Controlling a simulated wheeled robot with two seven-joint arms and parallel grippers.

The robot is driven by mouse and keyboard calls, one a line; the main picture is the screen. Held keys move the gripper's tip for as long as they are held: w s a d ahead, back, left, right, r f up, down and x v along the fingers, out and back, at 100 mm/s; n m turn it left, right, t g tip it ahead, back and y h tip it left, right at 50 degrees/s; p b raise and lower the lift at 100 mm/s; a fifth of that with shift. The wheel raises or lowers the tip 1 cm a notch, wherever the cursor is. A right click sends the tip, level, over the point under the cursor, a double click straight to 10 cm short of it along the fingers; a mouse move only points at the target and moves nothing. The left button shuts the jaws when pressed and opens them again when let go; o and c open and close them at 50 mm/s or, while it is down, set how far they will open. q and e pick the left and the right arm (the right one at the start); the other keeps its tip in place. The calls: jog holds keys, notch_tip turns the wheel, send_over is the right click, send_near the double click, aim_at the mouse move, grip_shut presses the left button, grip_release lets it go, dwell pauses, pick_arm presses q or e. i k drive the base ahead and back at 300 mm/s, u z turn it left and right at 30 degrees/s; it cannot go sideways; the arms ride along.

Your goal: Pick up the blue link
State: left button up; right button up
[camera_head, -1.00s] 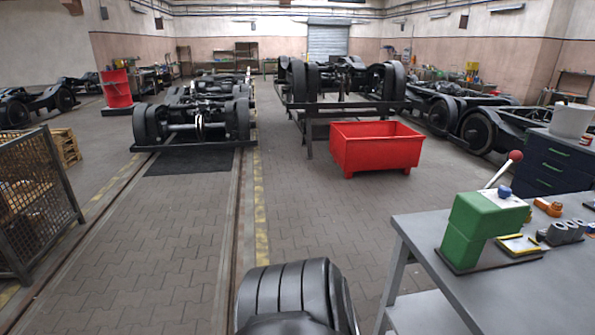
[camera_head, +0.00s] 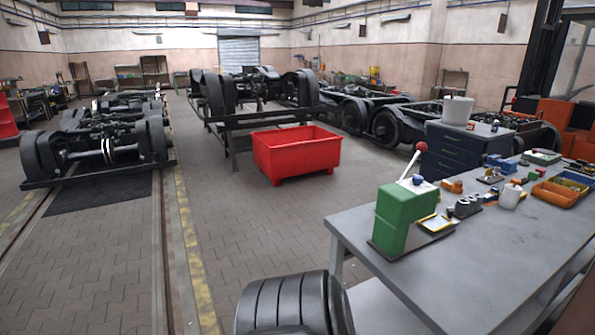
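I cannot pick out a blue link for certain. A small blue part (camera_head: 418,180) shows at the top of the green press (camera_head: 400,215), beside its red-knobbed lever. Another blue item (camera_head: 499,163) lies toward the back of the grey workbench (camera_head: 470,262). Both are too small to identify. Neither of my grippers is in view.
The grey workbench fills the lower right and also holds an orange bin (camera_head: 555,195) and a white container (camera_head: 510,195). A red bin (camera_head: 297,153) stands on the floor beyond it. A dark drawer cabinet (camera_head: 455,160) stands behind the bench. The paved floor at centre left is clear.

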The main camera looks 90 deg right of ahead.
aim_at(490, 196)
jog(key=z, duration=2.15)
jog(key=i, duration=4.2)
jog(key=z, duration=2.7)
jog(key=i, duration=2.9)
